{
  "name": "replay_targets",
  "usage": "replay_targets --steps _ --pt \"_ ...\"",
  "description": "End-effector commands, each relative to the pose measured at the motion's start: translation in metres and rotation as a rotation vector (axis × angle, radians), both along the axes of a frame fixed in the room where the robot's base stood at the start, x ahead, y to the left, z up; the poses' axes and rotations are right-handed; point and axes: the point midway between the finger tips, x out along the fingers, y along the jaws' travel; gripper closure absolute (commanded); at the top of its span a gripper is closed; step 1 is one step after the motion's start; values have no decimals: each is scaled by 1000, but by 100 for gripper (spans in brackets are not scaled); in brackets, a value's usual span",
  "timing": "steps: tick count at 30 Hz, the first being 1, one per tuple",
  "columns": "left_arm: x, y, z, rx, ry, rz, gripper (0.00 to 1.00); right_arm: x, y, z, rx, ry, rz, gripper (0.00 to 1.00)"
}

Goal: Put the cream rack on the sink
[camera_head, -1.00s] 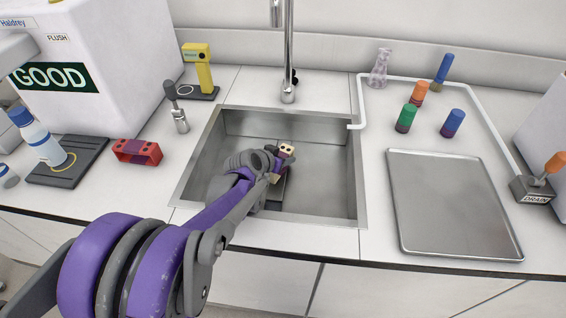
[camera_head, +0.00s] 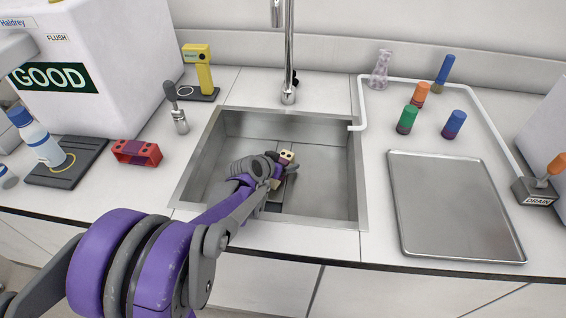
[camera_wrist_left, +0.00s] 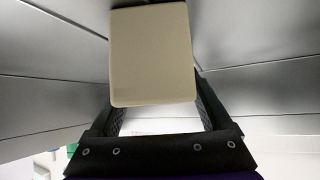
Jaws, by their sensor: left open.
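The cream rack (camera_head: 287,156) is in the sink (camera_head: 325,190), near the middle of the basin, with dark holes on its visible end. My left gripper (camera_head: 279,184) reaches into the basin from the front left, right at the rack. The wrist and fingers partly hide the rack. In the left wrist view the rack's plain cream face (camera_wrist_left: 152,55) lies between the two dark fingers, which are open around it. Whether the rack touches the sink floor is hidden. My right gripper is not in view.
The faucet (camera_head: 289,60) rises behind the sink. A metal tray (camera_head: 450,205) lies on the right, with several coloured-capped tubes behind it. A red rack (camera_head: 136,152) and a yellow stand (camera_head: 203,70) are on the left. The basin walls surround my gripper.

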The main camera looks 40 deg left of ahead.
Motion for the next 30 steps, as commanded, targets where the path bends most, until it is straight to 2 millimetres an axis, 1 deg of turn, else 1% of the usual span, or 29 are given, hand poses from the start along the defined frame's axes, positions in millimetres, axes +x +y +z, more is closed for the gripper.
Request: replay_targets --steps 2,9,12,15,19,30 --pt "-6 0 7 0 0 1 18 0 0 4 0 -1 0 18" --pt "-39 -4 32 1 -1 2 18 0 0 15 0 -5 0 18" --pt "-50 -5 40 0 0 1 18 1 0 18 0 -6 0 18" --pt "-56 -6 45 0 0 1 18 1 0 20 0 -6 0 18" --pt "-60 -6 47 1 0 1 18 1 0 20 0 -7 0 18" --pt "-59 -6 47 0 0 0 18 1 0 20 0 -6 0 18"
